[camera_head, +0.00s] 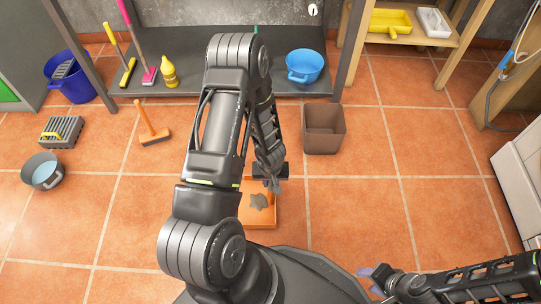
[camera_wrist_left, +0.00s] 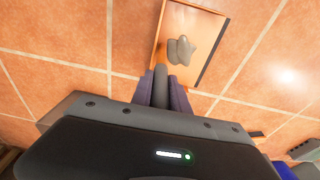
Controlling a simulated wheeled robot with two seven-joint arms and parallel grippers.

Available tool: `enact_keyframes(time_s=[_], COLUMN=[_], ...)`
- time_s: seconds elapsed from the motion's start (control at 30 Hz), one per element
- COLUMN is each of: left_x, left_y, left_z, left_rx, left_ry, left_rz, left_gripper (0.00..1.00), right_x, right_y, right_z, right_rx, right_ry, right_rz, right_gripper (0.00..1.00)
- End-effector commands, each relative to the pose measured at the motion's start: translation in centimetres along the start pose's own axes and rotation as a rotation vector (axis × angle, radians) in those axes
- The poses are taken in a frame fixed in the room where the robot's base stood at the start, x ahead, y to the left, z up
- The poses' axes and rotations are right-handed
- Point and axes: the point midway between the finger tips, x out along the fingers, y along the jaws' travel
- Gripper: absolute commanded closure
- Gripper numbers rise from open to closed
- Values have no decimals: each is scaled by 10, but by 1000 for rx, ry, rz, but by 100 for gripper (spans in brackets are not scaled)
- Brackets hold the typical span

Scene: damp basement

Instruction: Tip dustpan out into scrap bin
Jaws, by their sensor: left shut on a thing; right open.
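The orange dustpan (camera_head: 264,217) is below my left arm in the head view, with a grey lump of debris (camera_head: 259,201) on it. In the left wrist view the dustpan (camera_wrist_left: 209,62) shows its tray, with the grey lump (camera_wrist_left: 181,50) near its middle. My left gripper (camera_wrist_left: 163,88) is shut on the dustpan's grey handle. The brown scrap bin (camera_head: 324,138) stands on the floor to the right of the dustpan and further back, apart from it. My right gripper (camera_head: 378,284) is open at the lower right; its fingertips are partly hidden.
A hand brush (camera_head: 151,134), a grey bucket (camera_head: 42,171) and a caddy (camera_head: 61,131) are on the tiled floor at left. A low shelf at the back holds a blue basin (camera_head: 305,66) and a yellow bottle (camera_head: 169,71). The floor right of the bin is clear.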

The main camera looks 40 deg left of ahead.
Motion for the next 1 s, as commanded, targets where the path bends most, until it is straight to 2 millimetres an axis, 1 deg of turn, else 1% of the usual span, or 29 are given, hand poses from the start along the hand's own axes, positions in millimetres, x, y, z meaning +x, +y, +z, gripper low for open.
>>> enact_keyframes(time_s=[0.27,0.47,0.57,0.7,0.77,0.9,1.0], left_x=[-7,-19,-30,-51,-62,-91,-114], left_y=[32,58,74,101,111,134,146], left_z=[4,-1,-5,-13,-16,-26,-35], left_rx=[-6,18,43,97,124,194,248], left_ry=[3,4,5,6,6,5,7], left_rz=[-2,3,7,17,19,34,43], left_gripper=[100,100,100,100,100,100,100], right_x=[0,0,0,0,0,0,0], right_y=[0,0,0,0,0,0,0], right_z=[0,0,0,0,0,0,0], right_rx=[0,0,0,0,0,0,0], right_ry=[0,0,0,0,0,0,0], right_rz=[0,0,0,0,0,0,0], right_gripper=[54,54,54,54,54,54,54])
